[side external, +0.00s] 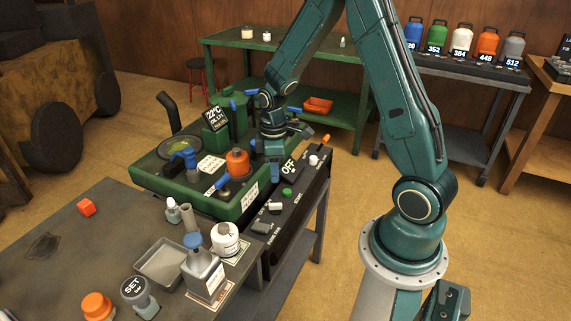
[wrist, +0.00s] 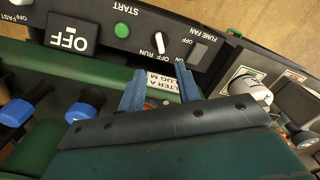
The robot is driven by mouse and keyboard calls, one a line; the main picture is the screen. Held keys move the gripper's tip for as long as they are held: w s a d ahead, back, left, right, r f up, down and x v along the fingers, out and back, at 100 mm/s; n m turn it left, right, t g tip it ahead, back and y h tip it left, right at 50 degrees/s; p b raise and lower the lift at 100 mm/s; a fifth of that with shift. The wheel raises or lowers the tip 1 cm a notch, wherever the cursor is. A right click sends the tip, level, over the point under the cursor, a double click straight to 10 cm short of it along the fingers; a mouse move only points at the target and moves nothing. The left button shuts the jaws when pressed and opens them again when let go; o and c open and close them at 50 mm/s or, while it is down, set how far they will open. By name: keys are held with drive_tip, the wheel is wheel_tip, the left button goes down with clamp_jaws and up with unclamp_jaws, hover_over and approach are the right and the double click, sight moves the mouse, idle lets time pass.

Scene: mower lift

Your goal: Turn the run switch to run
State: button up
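The run switch (wrist: 159,43) is a small white lever knob on the dark panel, beside the words OFF and RUN. In the wrist view it sits just beyond my fingertips. I cannot tell clearly which mark it points at. It also shows in the side view (side external: 275,207) near the green start button. The display (wrist: 69,40) reads OFF. My gripper (wrist: 159,68) is open, its two blue fingers apart with nothing held between them. In the side view my gripper (side external: 275,174) points down over the panel, close to the OFF display and apart from the switch.
The green START button (wrist: 122,30) is left of the switch, and the FUME FAN rocker (wrist: 199,51) is right. Blue-handled valves (wrist: 17,112) and an orange-topped part (side external: 237,163) stand on the green machine (side external: 160,178). A grey bench (side external: 60,215) holds bottles and a tray.

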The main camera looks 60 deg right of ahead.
sight(275, 204)
drive_tip(key=shift+f, duration=5.85)
clamp_jaws()
